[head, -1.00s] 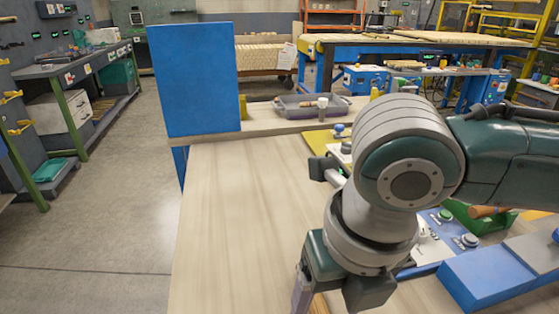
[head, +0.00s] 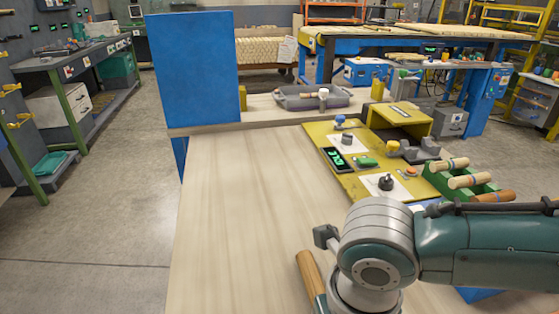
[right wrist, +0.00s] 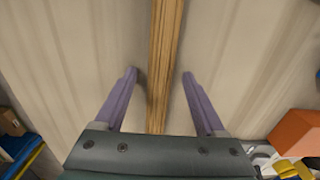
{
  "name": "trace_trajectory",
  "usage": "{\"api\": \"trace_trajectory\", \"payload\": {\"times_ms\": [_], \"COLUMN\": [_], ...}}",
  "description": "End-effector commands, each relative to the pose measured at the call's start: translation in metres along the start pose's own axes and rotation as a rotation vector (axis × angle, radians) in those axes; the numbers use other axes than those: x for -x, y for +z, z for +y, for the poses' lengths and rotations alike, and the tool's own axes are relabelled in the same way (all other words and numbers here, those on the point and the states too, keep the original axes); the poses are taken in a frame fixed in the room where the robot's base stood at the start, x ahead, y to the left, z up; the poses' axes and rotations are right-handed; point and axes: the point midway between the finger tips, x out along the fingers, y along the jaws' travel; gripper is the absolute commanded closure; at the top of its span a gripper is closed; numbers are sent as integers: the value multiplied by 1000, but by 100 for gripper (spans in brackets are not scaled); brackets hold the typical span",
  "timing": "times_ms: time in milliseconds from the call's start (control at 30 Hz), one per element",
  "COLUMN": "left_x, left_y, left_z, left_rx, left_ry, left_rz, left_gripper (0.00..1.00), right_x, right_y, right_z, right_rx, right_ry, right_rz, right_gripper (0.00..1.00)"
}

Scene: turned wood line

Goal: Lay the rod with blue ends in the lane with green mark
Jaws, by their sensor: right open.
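A plain wooden rod (head: 311,278) lies on the pale table at the bottom of the head view, partly behind my right arm. In the right wrist view a wooden rod (right wrist: 165,45) runs lengthwise between the fingers of my right gripper (right wrist: 160,75). That gripper is open, with a finger on either side of the rod and a gap on both sides. No blue ends show on the visible part; the near end is hidden. I cannot make out a lane with a green mark. My left gripper is out of view.
A yellow panel (head: 322,152) with knobs and a display is at the table's right. A green rack (head: 436,182) beside it holds several wooden pieces. A blue upright board (head: 195,75) stands at the far left. The table's left half is clear. An orange block (right wrist: 298,130) shows in the wrist view.

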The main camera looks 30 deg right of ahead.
Motion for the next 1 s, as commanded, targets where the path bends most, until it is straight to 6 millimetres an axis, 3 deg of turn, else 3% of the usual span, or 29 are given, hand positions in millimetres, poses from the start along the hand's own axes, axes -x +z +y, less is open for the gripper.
{"api": "trace_trajectory", "payload": {"times_ms": [133,767,1000], "left_x": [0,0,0], "left_y": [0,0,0], "left_z": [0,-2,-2], "left_rx": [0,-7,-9], "left_ry": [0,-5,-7], "left_rz": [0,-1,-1], "left_gripper": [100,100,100], "right_x": [1,1,1], "right_y": [0,0,0], "right_z": [0,0,0], "right_rx": [0,-1,-1], "right_ry": [0,0,0], "right_rz": [0,-1,-1], "right_gripper": [30,100,100]}}
